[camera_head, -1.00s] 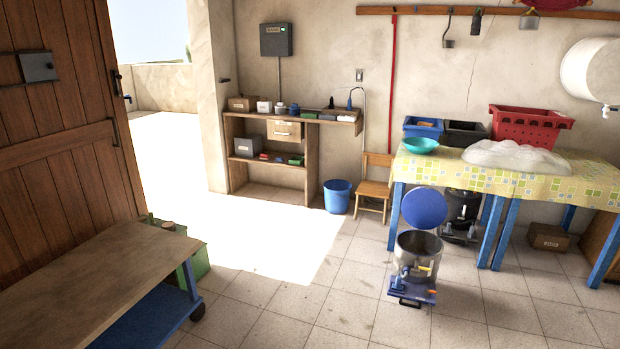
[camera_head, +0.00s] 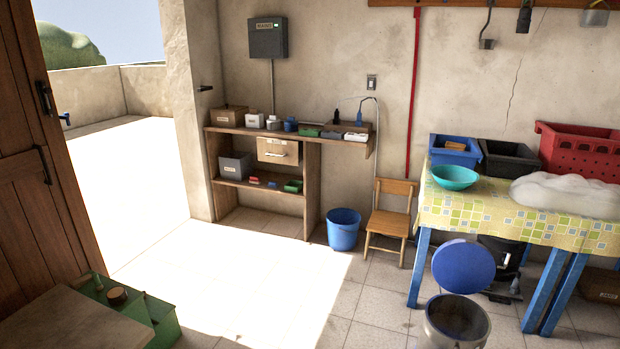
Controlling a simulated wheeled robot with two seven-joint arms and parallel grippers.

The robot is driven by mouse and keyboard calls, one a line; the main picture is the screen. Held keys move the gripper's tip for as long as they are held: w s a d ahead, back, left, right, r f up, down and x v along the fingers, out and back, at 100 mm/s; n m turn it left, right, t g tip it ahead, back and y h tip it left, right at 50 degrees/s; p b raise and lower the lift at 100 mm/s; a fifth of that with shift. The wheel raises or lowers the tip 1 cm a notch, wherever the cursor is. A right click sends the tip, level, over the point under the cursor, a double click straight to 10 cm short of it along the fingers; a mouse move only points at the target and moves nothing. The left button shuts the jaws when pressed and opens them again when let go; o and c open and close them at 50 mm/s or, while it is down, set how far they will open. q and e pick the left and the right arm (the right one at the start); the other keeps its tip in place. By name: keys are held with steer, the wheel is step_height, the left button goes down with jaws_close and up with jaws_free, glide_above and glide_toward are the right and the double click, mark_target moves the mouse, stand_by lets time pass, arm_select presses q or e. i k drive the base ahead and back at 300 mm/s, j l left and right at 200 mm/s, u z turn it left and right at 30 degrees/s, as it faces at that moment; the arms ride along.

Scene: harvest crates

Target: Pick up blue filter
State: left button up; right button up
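I cannot single out the blue filter for certain at this distance. A small blue item (camera_head: 290,124) stands on top of the wooden shelf unit (camera_head: 312,200), beside a grey-lidded jar (camera_head: 274,123). Another small blue piece (camera_head: 273,184) lies on the lower shelf, between a red piece (camera_head: 254,180) and a green one (camera_head: 292,186). A dark blue bottle-like item (camera_head: 360,118) stands near the right end of the top. Neither of my grippers is in view.
A blue bucket (camera_head: 343,229) and wooden chair (camera_head: 391,215) stand right of the shelf. A cloth-covered table (camera_head: 470,212) is right, a green box (camera_head: 165,318) front left. The middle floor is clear.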

mark_target(291, 125)
steer(key=i, duration=3.9)
steer(key=i+l+u, duration=0.1)
steer(key=i+u, duration=0.15)
steer(key=i, duration=0.25)
steer(key=i+l+u, duration=0.15)
steer(key=i+u, duration=0.15)
steer(key=i, duration=0.2)
